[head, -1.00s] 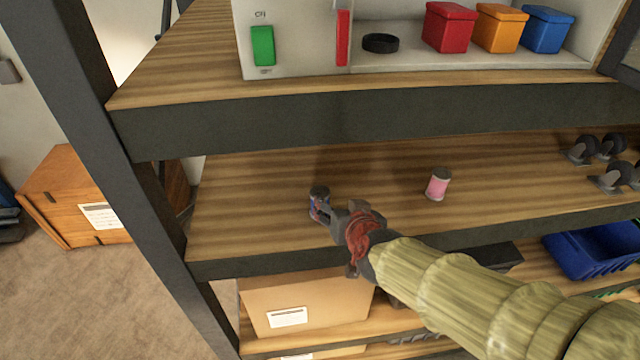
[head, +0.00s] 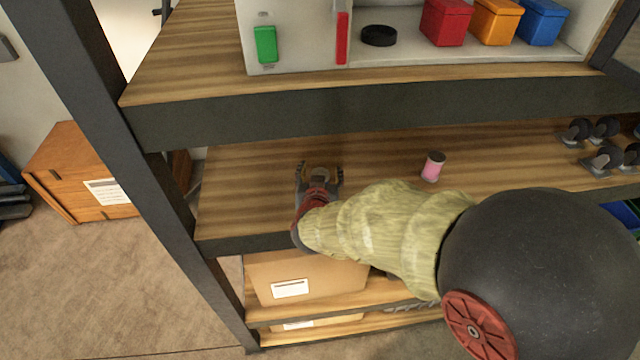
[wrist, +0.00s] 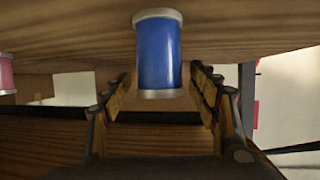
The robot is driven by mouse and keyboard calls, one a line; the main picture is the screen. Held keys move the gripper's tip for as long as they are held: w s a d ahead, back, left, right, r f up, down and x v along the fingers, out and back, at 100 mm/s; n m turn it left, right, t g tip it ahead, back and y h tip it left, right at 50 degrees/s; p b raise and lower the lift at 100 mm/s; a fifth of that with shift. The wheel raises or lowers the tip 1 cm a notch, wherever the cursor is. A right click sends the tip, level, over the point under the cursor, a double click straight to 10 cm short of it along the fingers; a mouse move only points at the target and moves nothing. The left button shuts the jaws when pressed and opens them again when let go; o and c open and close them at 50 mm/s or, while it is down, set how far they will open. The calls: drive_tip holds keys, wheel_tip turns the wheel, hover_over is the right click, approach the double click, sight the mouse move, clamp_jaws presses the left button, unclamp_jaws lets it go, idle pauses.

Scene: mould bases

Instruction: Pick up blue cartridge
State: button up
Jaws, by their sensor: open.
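The blue cartridge (wrist: 159,52) stands on the middle shelf and has pale end caps. In the wrist view, which is upside down, it shows between the two fingers. In the head view only its dark-looking top (head: 319,173) shows; my gripper hides the rest. My gripper (head: 320,167) is open and low over the shelf, with one finger on either side of the cartridge. In the wrist view my gripper's fingers (wrist: 163,77) are spread wider than the cartridge, with a gap on both sides.
A pink cartridge (head: 433,167) stands to the right on the same shelf (head: 250,190). Castor wheels (head: 603,158) lie farther right. The upper shelf's dark edge (head: 350,118) runs above and behind my gripper. A dark post (head: 120,130) stands at the left.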

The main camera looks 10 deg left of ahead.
drive_tip(key=x, duration=0.2)
drive_tip(key=shift+w+a+f, duration=0.1)
drive_tip(key=shift+w, duration=0.25)
drive_tip(key=c, duration=0.3)
drive_tip(key=c, duration=1.1)
clamp_jaws()
